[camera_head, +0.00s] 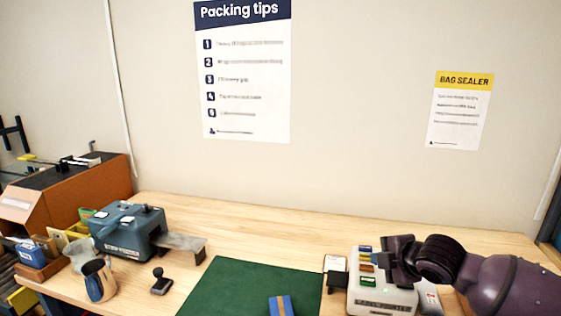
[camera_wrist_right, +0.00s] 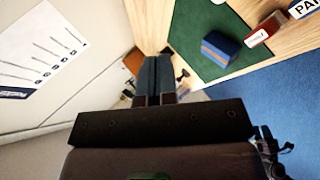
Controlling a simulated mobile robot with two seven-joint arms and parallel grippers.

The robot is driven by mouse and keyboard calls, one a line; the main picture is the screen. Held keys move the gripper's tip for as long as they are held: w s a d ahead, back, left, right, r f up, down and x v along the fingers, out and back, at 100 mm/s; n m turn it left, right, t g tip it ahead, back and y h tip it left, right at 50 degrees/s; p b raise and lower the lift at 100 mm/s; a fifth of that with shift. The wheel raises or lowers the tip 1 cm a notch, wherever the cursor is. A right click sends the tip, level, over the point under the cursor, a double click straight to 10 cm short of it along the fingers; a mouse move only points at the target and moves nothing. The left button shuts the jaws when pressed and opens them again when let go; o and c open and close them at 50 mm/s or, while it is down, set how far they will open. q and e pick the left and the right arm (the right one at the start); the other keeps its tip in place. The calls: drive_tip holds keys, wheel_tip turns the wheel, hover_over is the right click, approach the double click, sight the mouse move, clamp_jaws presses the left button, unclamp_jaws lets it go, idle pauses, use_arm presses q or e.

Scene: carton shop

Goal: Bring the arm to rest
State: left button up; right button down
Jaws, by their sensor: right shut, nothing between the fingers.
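My right arm comes in from the right in the camera_head view. Its dark purple gripper (camera_head: 378,261) is over the white bag sealer (camera_head: 385,297) at the right end of the table and partly covers it. In the right wrist view the two dark fingers (camera_wrist_right: 157,76) are together with nothing between them. My left arm and gripper do not show in either view.
The wooden table (camera_head: 240,222) bears a green mat (camera_head: 235,285) with a blue box with an orange band (camera_head: 281,305). The table's back middle is clear.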

drive_tip(key=s+d+f+m+t+h+b, duration=0.1)
drive_tip(key=s+d+f+m+h, duration=0.1)
drive_tip(key=s+f+m, duration=0.8)
drive_tip(key=s+d+f+m+h+b, duration=0.1)
drive_tip(key=s+f+m, duration=0.8)
drive_tip(key=s+f, duration=0.9)
drive_tip(key=shift+s+d+f+m+t+h+b, duration=0.2)
drive_tip(key=shift+s+d+m+t+h+b, duration=0.15)
drive_tip(key=shift+s+d+h, duration=0.65)
